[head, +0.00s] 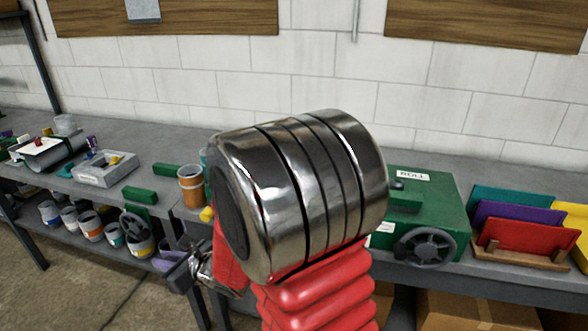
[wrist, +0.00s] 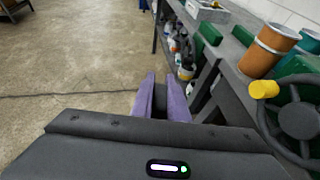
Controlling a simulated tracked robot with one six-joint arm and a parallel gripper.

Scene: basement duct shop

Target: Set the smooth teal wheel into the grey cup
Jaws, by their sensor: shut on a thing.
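My gripper (head: 170,260) is left of my arm in the head view, out in front of the bench edge. Its two purple fingers (wrist: 162,82) point away in the wrist view, with a narrow gap between them. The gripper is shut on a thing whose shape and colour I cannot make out. I cannot pick out the smooth teal wheel in either view. A small light grey cup (head: 66,124) stands at the back left of the bench; I cannot tell if it is the task's cup. My arm hides the middle of the bench.
An orange cup (head: 190,187) stands on the bench near a dark handwheel (wrist: 300,121) with a yellow knob (wrist: 263,89). A grey tray (head: 105,168) is further left. Several paint cans fill the lower shelf. A green box (head: 437,205) stands right. Open floor (wrist: 75,65) lies left.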

